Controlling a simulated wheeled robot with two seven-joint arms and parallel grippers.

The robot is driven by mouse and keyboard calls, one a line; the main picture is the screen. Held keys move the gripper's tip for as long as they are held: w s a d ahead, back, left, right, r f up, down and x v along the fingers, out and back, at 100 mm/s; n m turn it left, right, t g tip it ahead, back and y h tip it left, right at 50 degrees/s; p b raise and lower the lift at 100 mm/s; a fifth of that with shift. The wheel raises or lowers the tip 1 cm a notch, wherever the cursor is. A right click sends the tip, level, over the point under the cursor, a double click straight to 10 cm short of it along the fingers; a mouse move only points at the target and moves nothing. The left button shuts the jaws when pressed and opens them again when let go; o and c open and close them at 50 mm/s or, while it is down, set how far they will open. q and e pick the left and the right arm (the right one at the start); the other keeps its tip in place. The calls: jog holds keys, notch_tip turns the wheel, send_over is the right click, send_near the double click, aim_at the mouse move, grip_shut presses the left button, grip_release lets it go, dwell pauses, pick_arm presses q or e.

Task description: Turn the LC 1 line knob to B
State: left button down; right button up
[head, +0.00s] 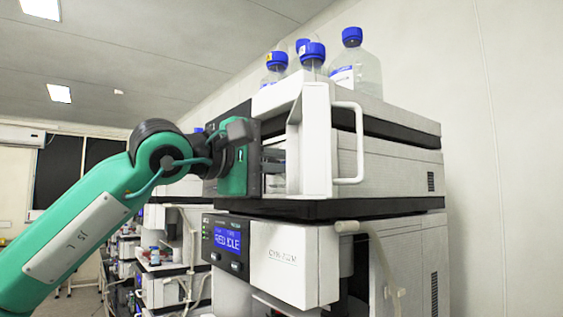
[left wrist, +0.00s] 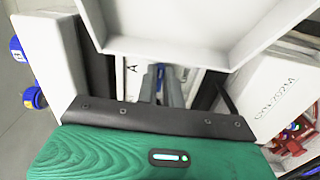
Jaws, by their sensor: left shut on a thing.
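My left gripper (head: 273,162) reaches in from the left, its fingers in front of the upper module of the column stack. In the left wrist view its two grey fingers (left wrist: 164,92) are shut on the line knob, of which a small bluish part (left wrist: 160,69) shows between the tips. A letter A (left wrist: 132,69) is printed on the white panel left of the knob. The knob's pointing direction and the B mark are hidden. In the head view the knob cannot be made out.
An open white door (head: 317,140) with a handle (head: 359,142) stands right of my gripper. Blue-capped bottles (head: 352,60) stand on top of the stack. Below is a module with a blue display (head: 228,240) and a white front (head: 290,264).

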pick_arm(q)
jog(key=c, duration=1.5)
grip_release()
jog(key=shift+c, duration=0.2)
jog(key=shift+s, duration=0.1)
